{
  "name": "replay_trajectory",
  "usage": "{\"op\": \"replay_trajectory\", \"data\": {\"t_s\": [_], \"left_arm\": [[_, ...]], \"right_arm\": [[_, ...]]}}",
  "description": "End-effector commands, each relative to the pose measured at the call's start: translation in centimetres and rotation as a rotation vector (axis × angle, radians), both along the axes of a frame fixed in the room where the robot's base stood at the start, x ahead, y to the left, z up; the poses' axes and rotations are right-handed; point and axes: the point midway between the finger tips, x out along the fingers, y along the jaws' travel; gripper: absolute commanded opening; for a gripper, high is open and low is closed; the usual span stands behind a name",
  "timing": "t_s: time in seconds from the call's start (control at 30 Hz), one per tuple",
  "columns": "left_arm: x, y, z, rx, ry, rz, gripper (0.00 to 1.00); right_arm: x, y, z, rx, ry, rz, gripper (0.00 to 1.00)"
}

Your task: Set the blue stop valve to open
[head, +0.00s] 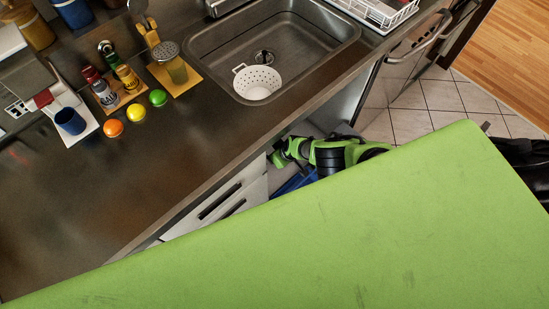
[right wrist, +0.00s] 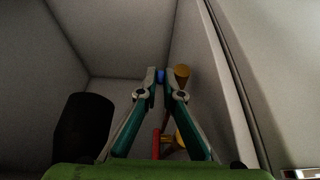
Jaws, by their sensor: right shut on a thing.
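In the right wrist view a small blue part (right wrist: 160,76), seemingly the stop valve's handle, sits between my right gripper's (right wrist: 161,74) fingertips, which are shut on it. A brass fitting (right wrist: 182,74) shows just right of the fingertips. Most of the valve is hidden behind the fingers, so its handle angle cannot be told. In the head view my green and black right arm reaches into the open space under the sink, and its fingers are hidden there. My left gripper is not in view.
A red part (right wrist: 155,145) and another brass part show low between the fingers. A dark cylinder (right wrist: 82,130) stands at left. Pale cabinet walls (right wrist: 120,35) surround the gripper closely. Above are the counter (head: 190,160) and sink (head: 290,35); white drawers (head: 225,205) lie left of my arm.

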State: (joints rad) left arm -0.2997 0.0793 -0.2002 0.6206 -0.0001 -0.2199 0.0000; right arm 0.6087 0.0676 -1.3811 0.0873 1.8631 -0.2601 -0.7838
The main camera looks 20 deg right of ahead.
Motion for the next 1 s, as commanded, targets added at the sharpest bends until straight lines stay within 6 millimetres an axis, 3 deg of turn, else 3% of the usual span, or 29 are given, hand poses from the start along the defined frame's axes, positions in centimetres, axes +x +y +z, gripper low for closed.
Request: {"op": "replay_trajectory", "data": {"t_s": [0.1, 0.37, 0.8, 1.0], "left_arm": [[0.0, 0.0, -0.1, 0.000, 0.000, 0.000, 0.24], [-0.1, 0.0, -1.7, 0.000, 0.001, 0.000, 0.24], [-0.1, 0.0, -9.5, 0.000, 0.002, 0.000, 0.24], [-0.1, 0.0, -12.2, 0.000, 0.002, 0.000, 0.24]], "right_arm": [[-1.2, 0.2, -0.9, 0.018, -0.012, 0.003, 0.00], [-1.6, 0.0, -1.9, 0.066, -0.146, 0.003, 0.00], [-2.0, -0.4, -3.6, 0.153, -0.408, 0.003, 0.00], [-2.0, -0.5, -3.7, 0.180, -0.490, 0.002, 0.00]]}}
